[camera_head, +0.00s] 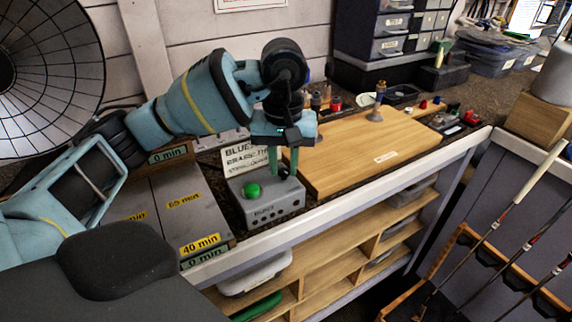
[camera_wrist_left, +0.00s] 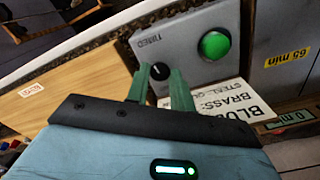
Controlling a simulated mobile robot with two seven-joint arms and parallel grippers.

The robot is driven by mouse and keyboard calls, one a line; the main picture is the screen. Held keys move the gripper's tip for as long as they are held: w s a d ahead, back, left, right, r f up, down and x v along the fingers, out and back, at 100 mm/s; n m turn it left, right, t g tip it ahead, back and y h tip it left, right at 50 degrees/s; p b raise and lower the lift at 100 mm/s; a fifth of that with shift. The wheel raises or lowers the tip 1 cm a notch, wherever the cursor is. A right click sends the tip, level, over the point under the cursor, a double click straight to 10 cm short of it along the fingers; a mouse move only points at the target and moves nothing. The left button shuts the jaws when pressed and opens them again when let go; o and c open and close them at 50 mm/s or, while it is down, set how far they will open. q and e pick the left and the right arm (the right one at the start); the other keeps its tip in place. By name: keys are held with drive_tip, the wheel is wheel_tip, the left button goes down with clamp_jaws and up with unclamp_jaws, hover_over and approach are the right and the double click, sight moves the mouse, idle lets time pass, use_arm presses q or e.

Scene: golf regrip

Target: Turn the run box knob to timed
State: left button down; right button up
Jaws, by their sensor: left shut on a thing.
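The run box (camera_head: 262,209) is a grey box at the bench's front edge, with a green button (camera_head: 253,190) on its top. It also shows in the left wrist view (camera_wrist_left: 205,25), with a green button (camera_wrist_left: 214,45) and a small dark knob (camera_wrist_left: 160,71). I cannot clearly read the knob's pointer. My right gripper is not in view.
A sign (camera_head: 243,158) stands behind the box. A wooden board (camera_head: 350,150) lies to its right, with a small upright stand (camera_head: 377,105) on it. Grey boxes with minute labels (camera_head: 185,205) are at left. Golf clubs (camera_head: 490,235) lean at right.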

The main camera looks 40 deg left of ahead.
sight(284, 171)
use_arm(q)
drive_tip(key=shift+m+b, duration=0.35)
drive_tip(key=shift+m, duration=0.75)
drive_tip(key=c, duration=2.2)
unclamp_jaws()
drive_tip(key=c, duration=1.2)
unclamp_jaws()
drive_tip(key=shift+c, duration=0.2)
drive_tip(key=shift+r, duration=0.1)
wheel_tip(284, 171, up, 8)
drive_tip(key=shift+f+p, duration=0.15)
drive_tip(key=shift+p, duration=0.6)
drive_tip(key=shift+f, duration=0.1)
